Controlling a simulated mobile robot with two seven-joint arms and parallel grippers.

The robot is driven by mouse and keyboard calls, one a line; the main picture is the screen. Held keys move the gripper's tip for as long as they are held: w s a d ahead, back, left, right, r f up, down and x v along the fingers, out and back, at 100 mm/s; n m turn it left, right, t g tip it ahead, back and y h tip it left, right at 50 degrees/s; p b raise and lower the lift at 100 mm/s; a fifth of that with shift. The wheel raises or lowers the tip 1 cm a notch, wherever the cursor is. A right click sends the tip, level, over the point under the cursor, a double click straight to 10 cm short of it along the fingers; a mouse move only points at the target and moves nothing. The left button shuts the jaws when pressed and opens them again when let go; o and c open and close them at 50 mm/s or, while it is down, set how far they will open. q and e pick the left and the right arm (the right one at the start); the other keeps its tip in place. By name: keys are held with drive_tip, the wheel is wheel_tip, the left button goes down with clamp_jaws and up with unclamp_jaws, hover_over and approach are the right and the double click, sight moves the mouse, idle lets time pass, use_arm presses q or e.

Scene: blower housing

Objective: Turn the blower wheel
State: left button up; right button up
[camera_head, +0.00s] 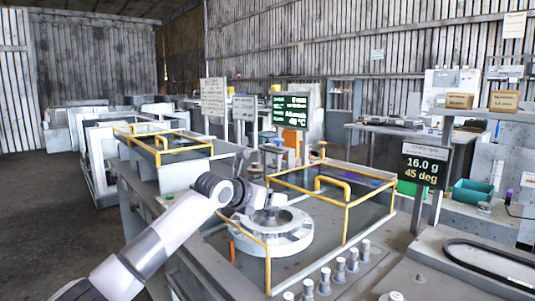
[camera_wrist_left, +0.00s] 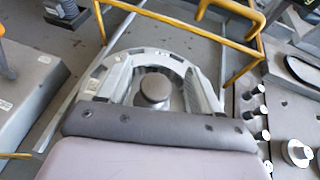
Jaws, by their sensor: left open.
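The blower wheel (camera_head: 285,243) is a pale round ring lying flat on the grey bench inside a yellow-railed frame. In the left wrist view its slotted far rim (camera_wrist_left: 150,53) curves around a dark round hub (camera_wrist_left: 155,88). My left arm reaches in from the left. My left gripper (camera_head: 270,208) is open over the wheel's middle and points down. It hides part of the hub and the wheel's far side. In the wrist view my gripper's body covers the wheel's near side. I cannot tell whether the fingers touch the wheel. My right gripper is not in view.
Yellow rails (camera_head: 347,222) surround the wheel closely. Several metal pegs (camera_head: 339,270) stand along the bench's front right. A sign (camera_head: 422,168) reads 16.0 g and 45 deg. A teal bin (camera_head: 473,193) stands at the right. A black belt loop (camera_head: 490,262) lies at the lower right.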

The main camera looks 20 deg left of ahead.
use_arm(q)
wheel_tip(320, 180, up, 18)
drive_tip(key=shift+f+p, duration=0.25)
drive_tip(key=shift+p, duration=0.2)
